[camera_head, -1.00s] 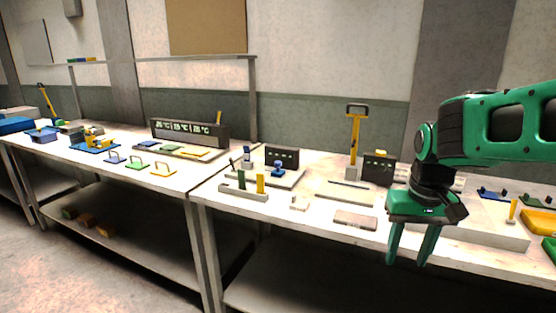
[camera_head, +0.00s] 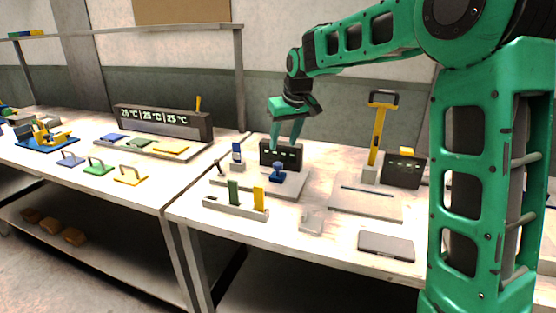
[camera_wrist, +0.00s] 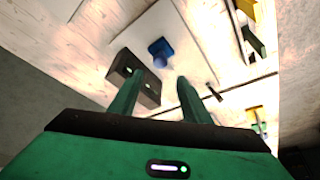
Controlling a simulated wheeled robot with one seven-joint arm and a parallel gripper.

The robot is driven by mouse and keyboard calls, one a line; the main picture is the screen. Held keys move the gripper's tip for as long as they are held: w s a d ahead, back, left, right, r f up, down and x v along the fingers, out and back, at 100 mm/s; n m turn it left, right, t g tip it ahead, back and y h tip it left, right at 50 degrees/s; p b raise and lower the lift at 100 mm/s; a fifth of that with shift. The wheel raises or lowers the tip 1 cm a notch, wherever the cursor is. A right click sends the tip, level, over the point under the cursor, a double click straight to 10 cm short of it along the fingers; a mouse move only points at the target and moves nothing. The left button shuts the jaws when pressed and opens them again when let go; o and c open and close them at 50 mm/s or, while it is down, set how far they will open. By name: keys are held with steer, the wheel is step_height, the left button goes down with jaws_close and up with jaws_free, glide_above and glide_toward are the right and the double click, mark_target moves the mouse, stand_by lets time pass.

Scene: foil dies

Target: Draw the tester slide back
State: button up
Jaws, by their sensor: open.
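A tester-like unit has a pale grey plate (camera_head: 293,183), a small dark display box (camera_head: 265,158) at its back and a blue knob (camera_head: 277,174) standing on the plate. I take the blue knob as the slide's handle. In the wrist view the blue knob (camera_wrist: 160,50) stands beyond my fingertips, with the dark box (camera_wrist: 122,66) at left, close to the left finger. My gripper (camera_head: 284,145) is open and empty, fingers pointing down above the back of the unit. In the head view its fingers partly overlap the display box. I cannot tell the exact height gap.
A grey rack (camera_head: 222,204) with a green and a yellow block stands in front. A blue-labelled bottle (camera_head: 237,154) is at left of the unit. A yellow-handled lever (camera_head: 377,130) rises at right. A dark flat pad (camera_head: 386,246) lies near the front edge.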

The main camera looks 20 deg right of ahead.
mark_target(278, 163)
steer(key=x, duration=1)
steer(key=shift+s, duration=0.15)
steer(key=shift+d, duration=0.1)
jaws_close()
